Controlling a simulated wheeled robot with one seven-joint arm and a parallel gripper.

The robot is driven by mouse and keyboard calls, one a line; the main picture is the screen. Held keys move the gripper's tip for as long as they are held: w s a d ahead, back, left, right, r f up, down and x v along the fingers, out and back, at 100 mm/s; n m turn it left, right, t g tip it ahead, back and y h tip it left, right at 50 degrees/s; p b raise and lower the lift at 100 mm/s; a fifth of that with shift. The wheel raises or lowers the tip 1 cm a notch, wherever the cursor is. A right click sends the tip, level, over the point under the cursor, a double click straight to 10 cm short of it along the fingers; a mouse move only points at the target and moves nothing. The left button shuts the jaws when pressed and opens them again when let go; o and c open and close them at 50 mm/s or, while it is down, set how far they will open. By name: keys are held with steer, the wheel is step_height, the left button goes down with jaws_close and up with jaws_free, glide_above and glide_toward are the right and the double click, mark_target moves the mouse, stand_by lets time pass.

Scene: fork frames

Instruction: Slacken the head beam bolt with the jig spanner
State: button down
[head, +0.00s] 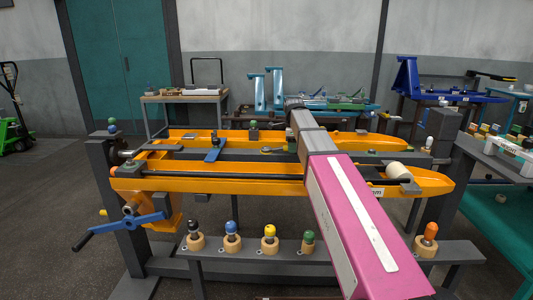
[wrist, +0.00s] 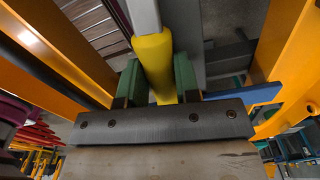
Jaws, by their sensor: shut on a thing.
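In the wrist view the green fingers of my gripper (wrist: 158,75) are shut on the yellow handle of a tool, which looks like the jig spanner (wrist: 152,50). Its pale grey shank runs up out of the picture, so its working end is hidden. In the head view my pink arm reaches over the orange jig frame (head: 240,184), and its grey end hides the gripper and the spanner. I cannot pick out the head beam bolt for certain or tell whether the spanner touches it.
A blue clamp-like part (head: 213,150) lies across the frame, left of my arm. A blue crank (head: 135,228) sticks out at the front left. Several coloured knobs on wooden bases, one yellow (head: 270,234), stand along the front rail. Open floor lies to the left.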

steer(key=shift+s+a+m, duration=0.15)
steer(key=shift+s+m, duration=0.25)
steer(key=shift+s, duration=0.05)
steer(key=c, duration=1.6)
jaws_free()
jaws_close()
steer(key=shift+s, duration=0.15)
steer(key=shift+r, duration=2.7)
steer(key=shift+r, duration=1.9)
